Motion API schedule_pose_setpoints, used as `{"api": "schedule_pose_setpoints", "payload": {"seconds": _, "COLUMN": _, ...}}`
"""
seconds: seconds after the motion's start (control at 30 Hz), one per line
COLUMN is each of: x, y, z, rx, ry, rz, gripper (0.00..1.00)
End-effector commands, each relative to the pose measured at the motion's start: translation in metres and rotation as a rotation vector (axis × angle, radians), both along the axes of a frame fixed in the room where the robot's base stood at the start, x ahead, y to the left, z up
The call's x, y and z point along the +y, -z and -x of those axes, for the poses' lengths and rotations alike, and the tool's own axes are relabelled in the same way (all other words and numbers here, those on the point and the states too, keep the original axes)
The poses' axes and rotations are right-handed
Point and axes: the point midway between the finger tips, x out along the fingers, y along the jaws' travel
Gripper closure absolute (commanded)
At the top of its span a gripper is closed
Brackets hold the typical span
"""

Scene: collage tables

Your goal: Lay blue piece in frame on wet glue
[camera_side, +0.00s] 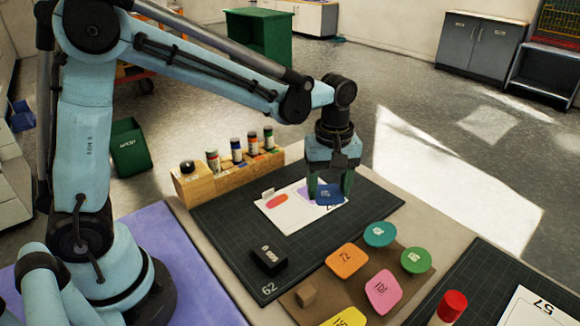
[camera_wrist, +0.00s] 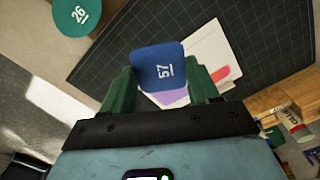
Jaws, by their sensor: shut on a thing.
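My gripper (camera_side: 329,188) has two green fingers and is shut on the blue piece (camera_side: 328,196), a rounded square marked 57. It also shows in the wrist view (camera_wrist: 158,62), between the fingers (camera_wrist: 162,88). The piece is over the right part of a white sheet (camera_side: 300,221) on the dark mat. A purple patch (camera_side: 306,194) on the sheet shows partly beside the piece; the rest is hidden. A red-pink mark (camera_side: 277,200) is at the sheet's left. I cannot tell whether the piece touches the sheet.
A brown board (camera_side: 317,277) holds several coloured pieces and a wooden cube. A black block (camera_side: 269,260) lies on the mat (camera_side: 235,225). A wooden rack (camera_side: 197,187) of bottles stands behind. A red-capped stick (camera_side: 452,306) and another sheet (camera_side: 535,312) are at the right.

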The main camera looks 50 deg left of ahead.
Motion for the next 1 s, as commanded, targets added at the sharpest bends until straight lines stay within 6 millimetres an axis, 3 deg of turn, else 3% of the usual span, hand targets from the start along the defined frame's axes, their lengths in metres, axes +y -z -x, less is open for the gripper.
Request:
{"api": "schedule_pose_setpoints", "payload": {"seconds": 0.1, "x": 0.040, "y": 0.003, "z": -0.026, "rx": 0.000, "ry": -0.224, "rz": 0.000, "gripper": 0.54}}
{"api": "schedule_pose_setpoints", "payload": {"seconds": 0.33, "x": 0.082, "y": 0.008, "z": -0.046, "rx": 0.000, "ry": -0.458, "rz": 0.000, "gripper": 0.54}}
{"api": "schedule_pose_setpoints", "payload": {"seconds": 0.57, "x": 0.089, "y": 0.017, "z": -0.049, "rx": 0.000, "ry": -0.497, "rz": 0.000, "gripper": 0.54}}
{"api": "schedule_pose_setpoints", "payload": {"seconds": 1.0, "x": 0.089, "y": 0.051, "z": -0.048, "rx": 0.000, "ry": -0.492, "rz": 0.000, "gripper": 0.54}}
